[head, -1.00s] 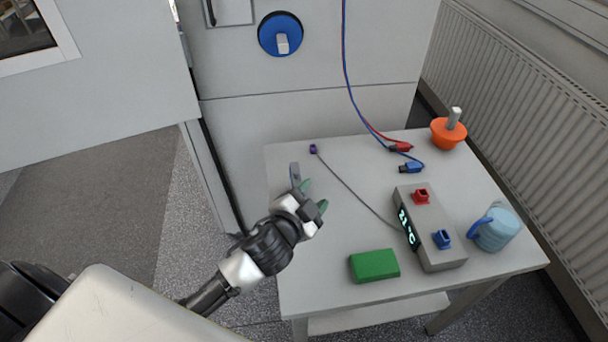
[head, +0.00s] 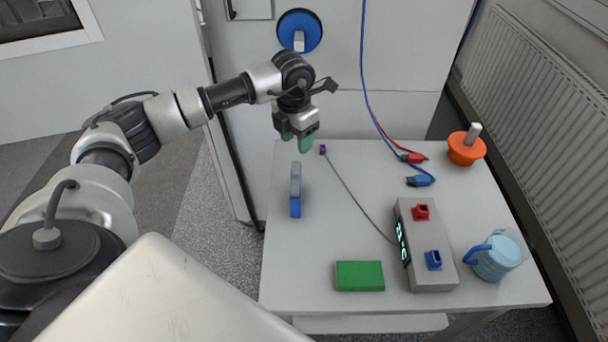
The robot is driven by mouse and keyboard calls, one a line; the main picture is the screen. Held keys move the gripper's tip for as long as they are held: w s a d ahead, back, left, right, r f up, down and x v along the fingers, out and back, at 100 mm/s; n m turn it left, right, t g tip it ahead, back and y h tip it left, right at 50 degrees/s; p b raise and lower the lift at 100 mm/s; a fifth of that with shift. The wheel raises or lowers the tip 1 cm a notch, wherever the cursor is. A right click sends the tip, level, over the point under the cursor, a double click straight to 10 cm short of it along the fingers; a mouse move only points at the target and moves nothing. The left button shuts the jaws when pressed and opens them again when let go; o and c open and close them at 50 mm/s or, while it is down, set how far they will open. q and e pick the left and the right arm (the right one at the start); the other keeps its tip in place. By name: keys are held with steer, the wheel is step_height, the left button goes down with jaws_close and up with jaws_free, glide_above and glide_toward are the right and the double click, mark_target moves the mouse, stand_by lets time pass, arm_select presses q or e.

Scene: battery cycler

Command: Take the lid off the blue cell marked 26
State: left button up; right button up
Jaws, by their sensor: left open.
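A small upright blue block (head: 295,208) with a grey upper part (head: 296,178) stands at the left edge of the table; it looks like the blue cell with its lid on. I cannot read any number on it. My left gripper (head: 297,141) is open, green fingertips pointing down, and appears empty. In the picture it is above and beyond the grey part, apart from it. My right gripper is not in view.
Red (head: 412,157) and blue (head: 418,181) plugs lie at the back.

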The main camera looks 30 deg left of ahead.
arm_select(q)
steer(key=p, duration=0.1)
glide_above(295, 171)
steer(key=f, duration=0.5)
steer(key=shift+w+a, duration=0.2)
steer(key=shift+a, duration=0.15)
steer(key=shift+s+d+f+p, duration=0.1)
steer(key=shift+d+f+p, duration=0.05)
steer(key=shift+f+p, duration=0.4)
steer(key=f, duration=0.2)
steer(key=f+p, duration=0.1)
steer(key=shift+s+d+f, duration=0.1)
steer(key=shift+d+f, duration=0.1)
steer(key=shift+f, duration=0.55)
jaws_close()
